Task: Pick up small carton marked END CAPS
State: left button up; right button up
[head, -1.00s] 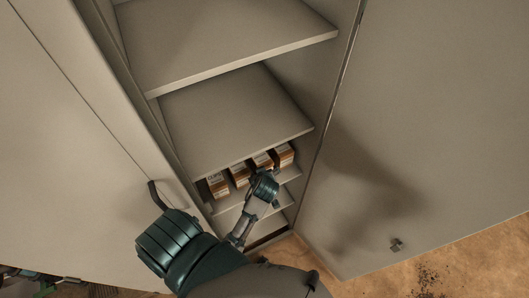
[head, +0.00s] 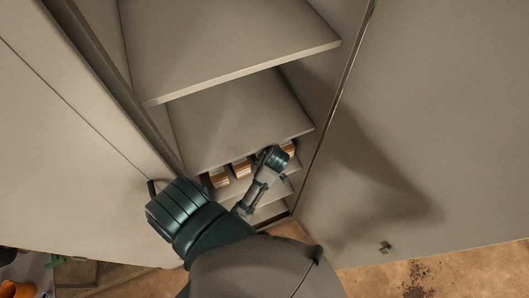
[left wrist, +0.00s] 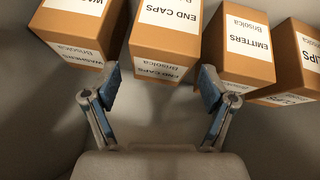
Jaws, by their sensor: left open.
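The small carton marked END CAPS (left wrist: 165,35) is brown with a white label and stands in a row of cartons in the left wrist view. My left gripper (left wrist: 160,80) is open and empty, one finger near each lower side of this carton. The left fingertip is by the gap towards the WASHERS-like carton, and the right one is close to the EMITTERS carton. I cannot tell whether either finger touches. In the head view my left wrist (head: 274,160) reaches into the cabinet and covers part of the row. My right gripper is not in view.
An EMITTERS carton (left wrist: 238,50) and a carton ending in LIPS (left wrist: 300,65) stand to the right, a partly cut-off carton (left wrist: 85,35) to the left. In the head view, a cabinet shelf (head: 235,115) hangs above the row. The open door (head: 430,130) is at right.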

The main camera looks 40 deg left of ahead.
pick_arm(q)
jog(key=x, duration=0.4)
jog(key=shift+s+f+p, duration=0.25)
jog(key=shift+f+p, duration=0.15)
jog(key=shift+w+f, duration=0.35)
jog(key=shift+f, duration=0.15)
jog(key=shift+s+a, duration=0.15)
jog(key=shift+a, duration=0.05)
jog(key=c, duration=1.1)
